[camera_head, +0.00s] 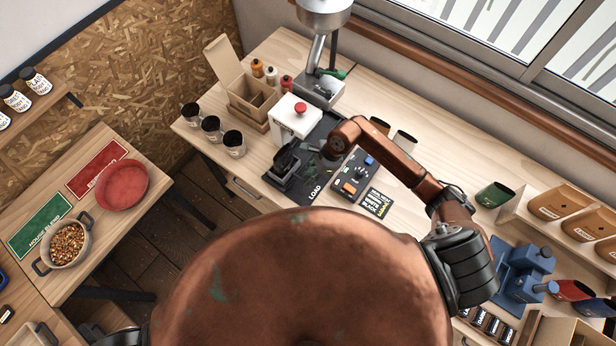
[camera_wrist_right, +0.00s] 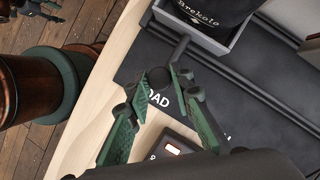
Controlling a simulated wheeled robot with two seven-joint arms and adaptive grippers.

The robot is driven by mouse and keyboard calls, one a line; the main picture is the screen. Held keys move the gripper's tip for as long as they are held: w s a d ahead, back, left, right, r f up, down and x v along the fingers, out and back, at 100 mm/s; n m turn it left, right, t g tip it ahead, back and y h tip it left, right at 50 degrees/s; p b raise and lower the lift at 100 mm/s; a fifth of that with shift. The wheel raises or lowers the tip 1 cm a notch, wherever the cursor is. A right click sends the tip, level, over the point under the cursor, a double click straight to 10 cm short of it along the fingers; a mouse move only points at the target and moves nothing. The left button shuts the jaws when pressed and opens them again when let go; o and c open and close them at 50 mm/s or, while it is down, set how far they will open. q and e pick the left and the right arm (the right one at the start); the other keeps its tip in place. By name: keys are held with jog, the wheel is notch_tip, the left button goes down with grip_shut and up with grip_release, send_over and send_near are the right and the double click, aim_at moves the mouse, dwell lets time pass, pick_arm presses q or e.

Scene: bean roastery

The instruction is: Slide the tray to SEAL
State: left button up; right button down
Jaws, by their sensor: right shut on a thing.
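The sliding tray (camera_wrist_right: 213,42) is grey and open-topped, with a black pouch (camera_wrist_right: 222,10) lettered in white inside it. A dark stub handle (camera_wrist_right: 176,50) with a ball end sticks out of its near side. My right gripper (camera_wrist_right: 163,85) has its green fingers shut around this handle. In the head view the tray and pouch (camera_head: 285,160) sit on the black track (camera_head: 290,187) near the word LOAD. The white press (camera_head: 295,122) with a red button stands farther along the track, apart from the tray. I cannot read SEAL anywhere. My left gripper is not in view.
A control panel (camera_head: 352,180) and a small label board (camera_head: 377,205) lie right of the track. Three dark-filled jars (camera_head: 211,127) stand to the left, and an open carton (camera_head: 249,97) stands behind them. A grinder (camera_head: 319,88) stands behind the press.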

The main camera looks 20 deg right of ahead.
jog(key=w+d+b, duration=0.2)
jog(key=d, duration=0.1)
jog(key=w+d+b, duration=0.2)
jog(key=d+b, duration=0.1)
jog(key=w+d+b, duration=0.3)
jog(key=shift+d+f, duration=0.15)
jog(key=shift+f, duration=0.15)
jog(key=shift+w+d+r+b, duration=0.15)
jog(key=shift+w+d+b, duration=0.2)
jog(key=shift+d+b, duration=0.15)
jog(key=c, duration=1.7)
grip_release()
jog(key=shift+r, duration=0.1)
jog(key=shift+w, duration=0.1)
jog(key=v, duration=1.2)
